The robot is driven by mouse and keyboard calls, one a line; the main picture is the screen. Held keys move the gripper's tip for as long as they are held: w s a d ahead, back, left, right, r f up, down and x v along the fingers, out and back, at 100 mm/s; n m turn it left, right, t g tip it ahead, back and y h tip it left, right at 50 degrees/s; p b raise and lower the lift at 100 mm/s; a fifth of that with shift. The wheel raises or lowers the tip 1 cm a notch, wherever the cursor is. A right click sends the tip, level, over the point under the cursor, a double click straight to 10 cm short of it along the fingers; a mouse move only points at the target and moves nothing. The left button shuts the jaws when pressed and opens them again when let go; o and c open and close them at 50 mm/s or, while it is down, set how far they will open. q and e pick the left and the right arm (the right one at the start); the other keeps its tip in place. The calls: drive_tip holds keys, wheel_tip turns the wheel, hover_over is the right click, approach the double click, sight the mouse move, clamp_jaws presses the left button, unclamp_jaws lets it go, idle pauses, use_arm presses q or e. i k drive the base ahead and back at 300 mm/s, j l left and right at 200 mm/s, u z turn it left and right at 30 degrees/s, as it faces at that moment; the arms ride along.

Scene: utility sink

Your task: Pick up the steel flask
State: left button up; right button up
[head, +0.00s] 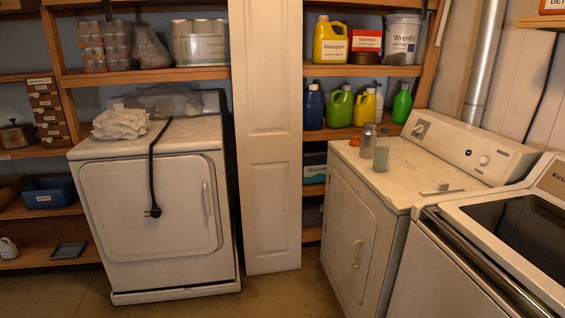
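A grey metallic-looking bottle (367,142), which appears to be the steel flask, stands upright on top of the white dryer (400,182) right of centre. A greenish, see-through cup or jar (381,157) stands just in front of it to the right and may overlap its lower edge. Neither of my grippers is in the head view, so I cannot see their state.
A small flat object (436,189) lies near the dryer's front right. Bottles and jugs fill the shelf (346,133) behind. A white folding door (268,150) stands left of the dryer. Some floor (275,297) is clear.

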sight(368, 137)
drive_tip(key=i+u, duration=0.15)
drive_tip(key=i, duration=1.5)
